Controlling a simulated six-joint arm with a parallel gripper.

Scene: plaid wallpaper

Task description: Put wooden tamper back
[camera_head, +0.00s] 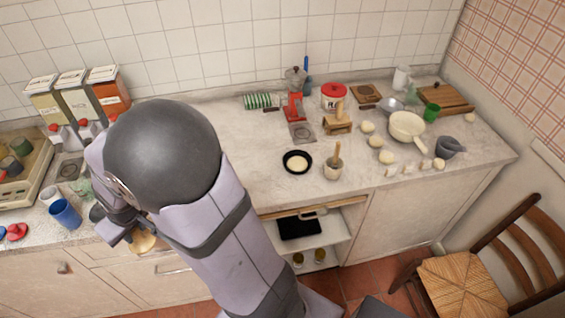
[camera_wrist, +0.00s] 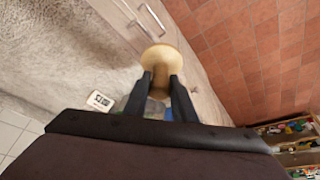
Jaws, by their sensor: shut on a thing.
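The wooden tamper (camera_wrist: 160,56) is pale, with a round broad end and a narrower stem. My gripper (camera_wrist: 160,82) is shut on its stem in the wrist view, and the round end points away from the camera. In the head view my gripper (camera_head: 122,230) is at the lower left, by the counter's front edge, partly hidden by my arm. The tamper's pale round end (camera_head: 143,242) shows below it, in front of the drawer fronts. A small wooden stand (camera_head: 337,123) is on the counter at right of centre; I cannot tell whether it belongs to the tamper.
A blue cup (camera_head: 65,213) stands left of my gripper. A black pan (camera_head: 297,161), a wooden cup with a handle (camera_head: 333,168), a cream pan (camera_head: 407,127) and several pale round pieces occupy the right counter. A chair (camera_head: 465,283) stands at lower right.

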